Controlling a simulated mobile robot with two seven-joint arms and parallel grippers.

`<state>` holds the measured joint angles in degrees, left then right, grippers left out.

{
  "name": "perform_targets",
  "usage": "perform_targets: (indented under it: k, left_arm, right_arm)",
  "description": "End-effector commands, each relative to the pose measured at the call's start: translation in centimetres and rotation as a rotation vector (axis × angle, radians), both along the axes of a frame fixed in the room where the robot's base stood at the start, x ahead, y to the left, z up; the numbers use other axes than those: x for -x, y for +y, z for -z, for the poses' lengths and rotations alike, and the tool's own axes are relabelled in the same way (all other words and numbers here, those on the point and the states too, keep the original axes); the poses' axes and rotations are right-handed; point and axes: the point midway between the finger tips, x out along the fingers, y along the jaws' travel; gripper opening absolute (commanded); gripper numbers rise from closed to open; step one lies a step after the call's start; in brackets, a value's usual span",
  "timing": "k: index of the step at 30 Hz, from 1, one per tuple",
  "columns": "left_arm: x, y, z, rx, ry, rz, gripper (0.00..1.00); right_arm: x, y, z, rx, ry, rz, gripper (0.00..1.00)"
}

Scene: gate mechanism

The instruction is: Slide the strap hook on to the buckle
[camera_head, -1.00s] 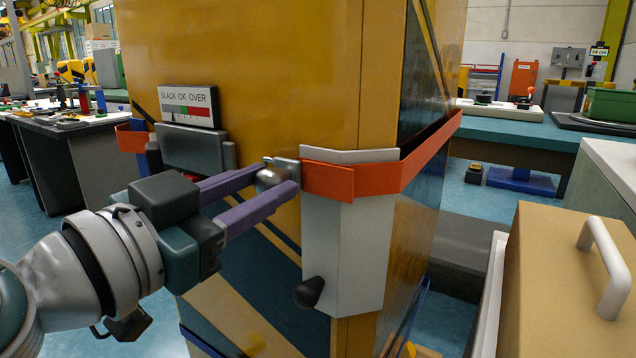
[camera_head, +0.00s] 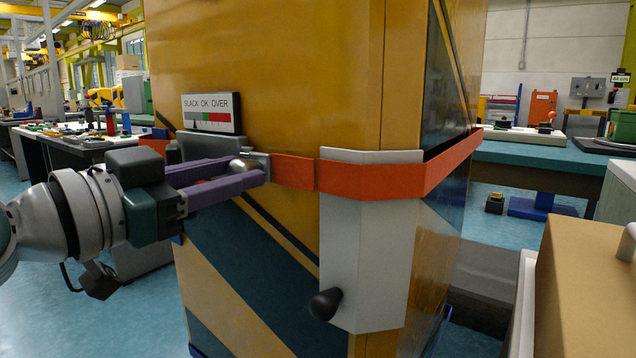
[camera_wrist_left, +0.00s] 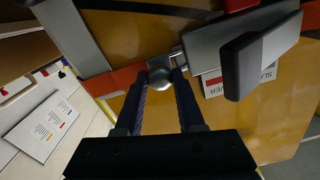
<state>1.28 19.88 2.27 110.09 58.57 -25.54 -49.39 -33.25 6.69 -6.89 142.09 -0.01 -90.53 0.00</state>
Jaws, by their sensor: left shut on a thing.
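My left gripper (camera_head: 252,170) comes in from the left and its purple fingers are shut on the round metal knob of the strap hook (camera_head: 263,160). The hook is a small silver plate at the end of the orange strap (camera_head: 293,172). The grey buckle (camera_head: 188,148) is on the yellow cabinet, partly hidden behind my gripper. In the left wrist view the hook (camera_wrist_left: 178,54) lies close beside the edge of the buckle (camera_wrist_left: 205,45), whose dark lever (camera_wrist_left: 258,62) sticks out. I cannot tell whether they touch. My right gripper is not in view.
The strap bends around a pale corner guard (camera_head: 368,250) with a black knob (camera_head: 325,304). A gauge marked SLACK OK OVER (camera_head: 211,113) sits above the buckle. A tan box (camera_head: 585,280) stands at the right front. Benches stand behind on both sides.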

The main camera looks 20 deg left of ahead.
Motion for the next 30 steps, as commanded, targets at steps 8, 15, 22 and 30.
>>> perform_targets:
  k: [8,15,22,30]
  left_arm:
    - [0.0,0.3,0.2,-0.003,0.003,-0.007,0.54]
    - [0.0,0.2,0.1,-0.002,0.002,-0.005,0.69]
    - [0.4,0.3,0.1,-0.003,0.002,-0.005,0.69]
    - [4.4,1.7,0.4,-0.007,0.005,-0.004,0.69]
  right_arm:
    - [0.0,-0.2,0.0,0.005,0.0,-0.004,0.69]
    - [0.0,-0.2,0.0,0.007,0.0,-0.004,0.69]
    - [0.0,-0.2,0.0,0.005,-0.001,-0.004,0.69]
    - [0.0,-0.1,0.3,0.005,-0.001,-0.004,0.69]
